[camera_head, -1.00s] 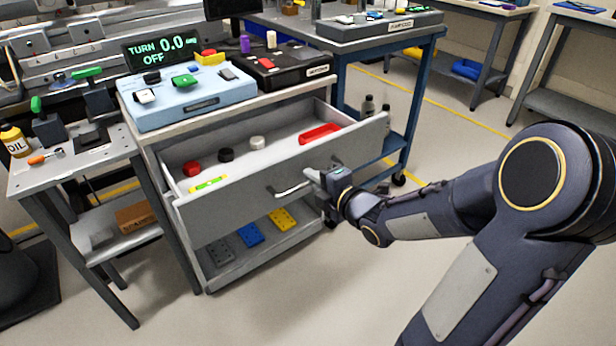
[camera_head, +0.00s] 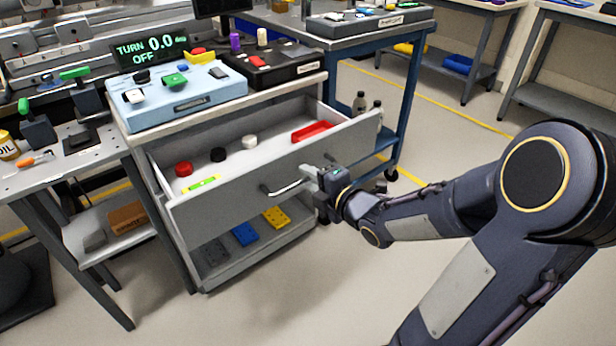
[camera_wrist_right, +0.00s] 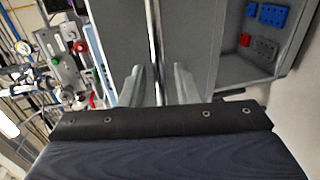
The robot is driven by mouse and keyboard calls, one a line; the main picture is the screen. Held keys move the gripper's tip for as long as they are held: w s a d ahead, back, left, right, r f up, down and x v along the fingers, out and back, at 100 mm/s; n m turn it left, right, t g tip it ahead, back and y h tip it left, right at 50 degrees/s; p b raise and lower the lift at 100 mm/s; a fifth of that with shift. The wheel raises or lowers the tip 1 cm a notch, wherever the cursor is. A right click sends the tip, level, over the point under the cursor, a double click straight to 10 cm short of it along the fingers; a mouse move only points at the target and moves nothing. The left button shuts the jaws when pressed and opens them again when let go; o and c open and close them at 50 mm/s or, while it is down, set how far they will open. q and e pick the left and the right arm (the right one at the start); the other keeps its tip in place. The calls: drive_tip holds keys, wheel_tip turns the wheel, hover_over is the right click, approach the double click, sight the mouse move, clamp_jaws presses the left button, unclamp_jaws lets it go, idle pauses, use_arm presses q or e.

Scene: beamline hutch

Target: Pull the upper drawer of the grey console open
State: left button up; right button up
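The grey console (camera_head: 189,240) stands left of centre. Its upper drawer (camera_head: 235,206) is pulled well out, showing a red tray, round knobs in red, black and white, and a yellow-green marker inside. The drawer's bar handle (camera_head: 282,190) is on its front. My right gripper (camera_head: 312,178) is at the right end of this handle. In the right wrist view its two fingers (camera_wrist_right: 158,85) stand apart on either side of the bar (camera_wrist_right: 154,40), with small gaps showing. My left gripper is not in view.
A light-blue control box (camera_head: 182,95) and a black box (camera_head: 275,68) sit on the console top. Below the drawer is an open shelf with flat blocks (camera_head: 244,234). A side table (camera_head: 75,165) stands left, a blue bench (camera_head: 410,75) behind. The floor in front is clear.

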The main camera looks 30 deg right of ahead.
drive_tip(key=p+v, duration=0.1)
drive_tip(key=v, duration=0.5)
drive_tip(key=shift+s, duration=0.3)
drive_tip(key=shift+d, duration=0.1)
